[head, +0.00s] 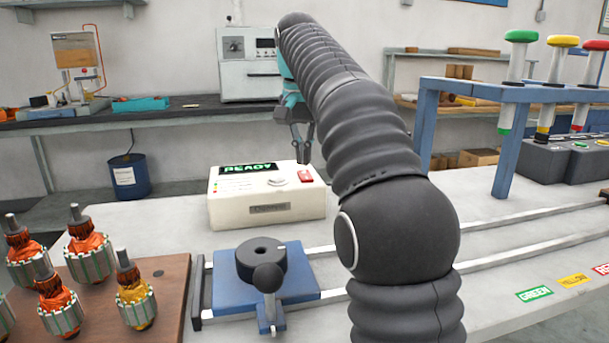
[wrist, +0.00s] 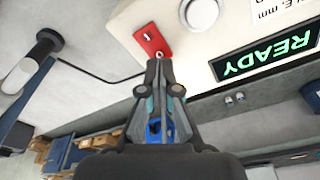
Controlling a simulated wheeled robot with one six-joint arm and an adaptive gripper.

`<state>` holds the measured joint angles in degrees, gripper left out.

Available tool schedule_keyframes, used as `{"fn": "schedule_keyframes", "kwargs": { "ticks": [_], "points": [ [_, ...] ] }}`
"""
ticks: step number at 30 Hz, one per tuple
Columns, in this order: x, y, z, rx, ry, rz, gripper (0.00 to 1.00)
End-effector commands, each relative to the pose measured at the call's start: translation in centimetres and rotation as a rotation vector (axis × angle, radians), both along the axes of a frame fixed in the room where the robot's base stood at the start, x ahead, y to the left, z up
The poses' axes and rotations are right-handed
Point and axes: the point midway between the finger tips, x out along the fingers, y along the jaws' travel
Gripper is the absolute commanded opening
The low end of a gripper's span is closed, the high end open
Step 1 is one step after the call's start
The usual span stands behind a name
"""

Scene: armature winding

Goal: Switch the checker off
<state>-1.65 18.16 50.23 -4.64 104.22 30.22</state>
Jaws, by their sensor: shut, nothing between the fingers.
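The checker (head: 267,207) is a cream box on the white table, with a lit green READY display (head: 248,169) and a red rocker switch (head: 305,176) at its right end. In the wrist view the red switch (wrist: 151,40) has a white mark, and the READY display (wrist: 266,51) is lit and appears upside down. My gripper (head: 303,160) is shut and empty, pointing down just above the switch. In the wrist view the fingertips (wrist: 158,62) are at the edge of the switch; I cannot tell if they touch it.
A blue fixture (head: 228,290) with a black round part and a lever stands in front of the checker. Wound armatures (head: 88,250) are on a brown board at left. A blue rack (head: 508,150) with coloured-top tools stands at right.

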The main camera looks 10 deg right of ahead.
Motion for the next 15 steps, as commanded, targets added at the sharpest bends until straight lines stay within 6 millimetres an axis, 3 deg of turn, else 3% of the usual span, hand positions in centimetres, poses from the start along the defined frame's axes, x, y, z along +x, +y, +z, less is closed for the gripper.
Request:
{"fn": "schedule_keyframes", "kwargs": {
  "ticks": [15],
  "points": [
    [-0.02,0.0,-0.72,0.0,0.0,0.0,0.0]
  ]
}}
